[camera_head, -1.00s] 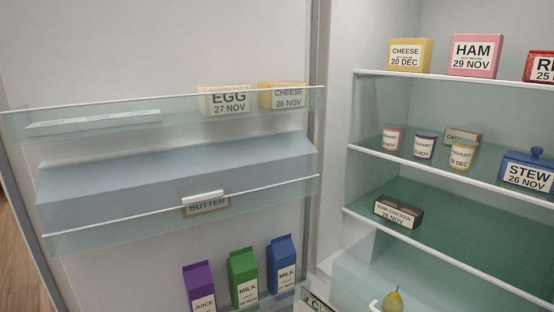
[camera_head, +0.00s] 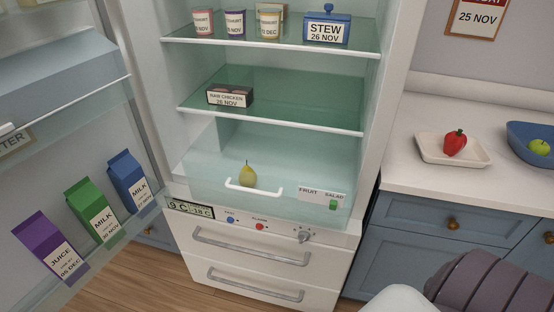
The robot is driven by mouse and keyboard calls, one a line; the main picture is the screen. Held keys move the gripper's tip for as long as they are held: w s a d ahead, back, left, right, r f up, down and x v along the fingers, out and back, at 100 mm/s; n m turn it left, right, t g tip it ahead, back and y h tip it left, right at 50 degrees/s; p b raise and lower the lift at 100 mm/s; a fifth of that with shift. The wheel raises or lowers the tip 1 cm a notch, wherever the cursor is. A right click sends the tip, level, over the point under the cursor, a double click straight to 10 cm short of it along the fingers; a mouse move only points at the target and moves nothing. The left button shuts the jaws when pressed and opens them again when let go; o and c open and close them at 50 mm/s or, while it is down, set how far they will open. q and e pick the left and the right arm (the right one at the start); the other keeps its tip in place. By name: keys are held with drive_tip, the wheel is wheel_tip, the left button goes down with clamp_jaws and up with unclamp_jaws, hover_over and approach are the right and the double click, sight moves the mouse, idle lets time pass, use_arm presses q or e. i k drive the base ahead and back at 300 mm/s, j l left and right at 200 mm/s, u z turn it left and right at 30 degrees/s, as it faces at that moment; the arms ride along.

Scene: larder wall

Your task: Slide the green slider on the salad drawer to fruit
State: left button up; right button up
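The salad drawer (camera_head: 215,170) is a clear bin at the bottom of the open fridge, with a white handle (camera_head: 253,190) on its front. A yellow-green pear (camera_head: 247,174) shows through it. At the right of the drawer front is a white label strip (camera_head: 309,190) reading FRUIT at left and SALAD at right. The small green slider (camera_head: 334,205) sits at the right end, below SALAD. Part of my arm shows at the lower right, but neither gripper is in view.
The open fridge door with cartons (camera_head: 92,207) stands at the left. Below the drawer are a control panel with knobs (camera_head: 304,236) and two white drawers (camera_head: 250,250). At right, a counter holds a tray (camera_head: 430,156) with a red pepper-like item and a blue bowl (camera_head: 530,152).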

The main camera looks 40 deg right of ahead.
sight(334, 204)
drive_tip(key=z, duration=1.65)
drive_tip(key=i, duration=0.1)
